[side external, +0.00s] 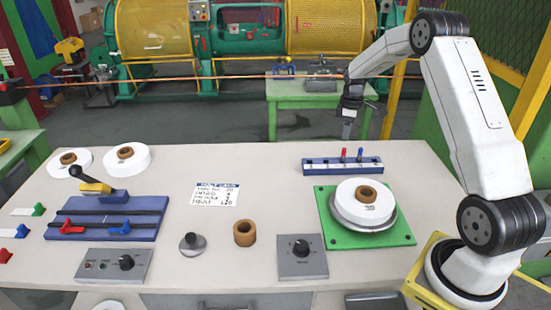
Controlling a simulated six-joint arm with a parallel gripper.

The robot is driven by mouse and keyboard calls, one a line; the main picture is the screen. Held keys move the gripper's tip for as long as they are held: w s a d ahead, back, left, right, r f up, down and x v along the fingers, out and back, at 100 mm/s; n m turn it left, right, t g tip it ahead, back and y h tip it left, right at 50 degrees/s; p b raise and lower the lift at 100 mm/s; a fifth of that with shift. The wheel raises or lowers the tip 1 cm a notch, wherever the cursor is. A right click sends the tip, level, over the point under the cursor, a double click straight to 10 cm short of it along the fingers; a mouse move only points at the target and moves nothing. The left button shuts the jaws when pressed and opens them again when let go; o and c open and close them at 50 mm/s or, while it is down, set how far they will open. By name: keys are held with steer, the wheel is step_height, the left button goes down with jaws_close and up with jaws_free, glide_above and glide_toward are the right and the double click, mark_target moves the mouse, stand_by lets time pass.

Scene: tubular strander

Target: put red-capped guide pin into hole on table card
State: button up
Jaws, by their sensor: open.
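The red-capped guide pin (345,153) stands upright in a blue rack (313,169) at the back right of the table. The rack has a pale strip along it with several small marks or holes. My gripper (347,137) points down, open and empty, and appears just above the red cap; the exact gap is hard to judge.
A green plate (402,236) with a metal disc and white spool (350,190) sits in front of the rack. A knob box (288,264), brown ring (244,234) and blue lever fixture (135,228) stand farther left. The table between card and rack is clear.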

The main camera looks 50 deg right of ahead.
steer(key=shift+r, duration=1.55)
steer(key=s+a+r+m+t, duration=0.1)
steer(key=s+a+m, duration=0.15)
steer(key=a, duration=1.55)
steer(key=s+a+f+m+t, duration=0.1)
steer(key=s+a+m, duration=0.1)
steer(key=s+a, duration=1)
steer(key=shift+s+a+t, duration=0.3)
steer(key=shift+s+a, duration=0.05)
steer(key=shift+a, duration=0.6)
